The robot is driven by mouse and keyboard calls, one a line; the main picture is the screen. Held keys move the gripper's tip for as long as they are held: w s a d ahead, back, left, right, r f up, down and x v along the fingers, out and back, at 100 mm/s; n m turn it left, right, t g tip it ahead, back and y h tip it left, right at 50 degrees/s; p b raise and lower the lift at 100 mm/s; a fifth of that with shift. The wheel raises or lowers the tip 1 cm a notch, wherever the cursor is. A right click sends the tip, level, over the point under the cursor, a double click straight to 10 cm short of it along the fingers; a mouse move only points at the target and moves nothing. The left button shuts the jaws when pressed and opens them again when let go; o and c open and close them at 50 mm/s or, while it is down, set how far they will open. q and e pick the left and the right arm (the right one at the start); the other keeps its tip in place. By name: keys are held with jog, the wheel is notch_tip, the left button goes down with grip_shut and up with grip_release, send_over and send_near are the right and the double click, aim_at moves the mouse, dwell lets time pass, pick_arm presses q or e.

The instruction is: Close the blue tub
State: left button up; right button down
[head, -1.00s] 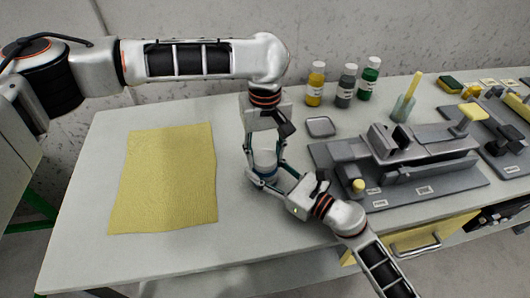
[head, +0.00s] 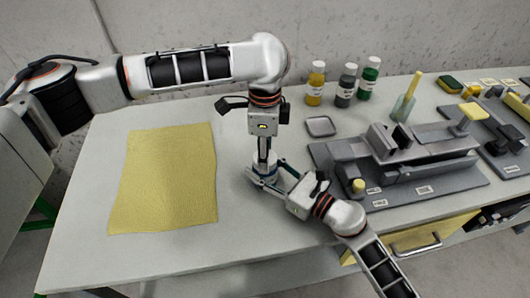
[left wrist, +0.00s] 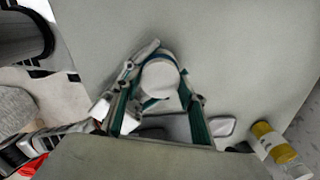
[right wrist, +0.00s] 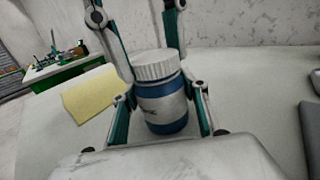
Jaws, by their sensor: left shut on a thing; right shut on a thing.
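The blue tub (right wrist: 164,112) stands upright on the table, with a ribbed white lid (right wrist: 157,65) sitting on its top. My right gripper (right wrist: 160,100) is shut around the tub's body, low near the table; in the head view it (head: 266,176) reaches in from the lower right. My left gripper (head: 264,156) points straight down from above and is shut on the lid; its two fingers flank the lid in the right wrist view. The left wrist view looks down on the round lid (left wrist: 160,76). In the head view the grippers hide most of the tub.
A yellow mat (head: 165,178) lies left of the tub. A small grey tray (head: 320,126) and yellow, grey and green-labelled bottles (head: 347,86) stand behind it to the right. A grey fixture (head: 425,155) fills the table's right. Bare table lies in front.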

pick_arm(q)
jog(key=m, duration=0.3)
jog(key=shift+m, duration=0.4)
jog(key=m, duration=0.3)
jog(key=shift+m, duration=0.4)
jog(key=m, duration=0.3)
jog(key=shift+m, duration=0.4)
jog(key=m, duration=0.3)
jog(key=shift+f+m, duration=0.1)
jog(key=shift+m, duration=0.2)
jog(key=m, duration=1)
jog(key=shift+m, duration=0.3)
jog(key=o, duration=1.2)
jog(key=shift+o, duration=0.2)
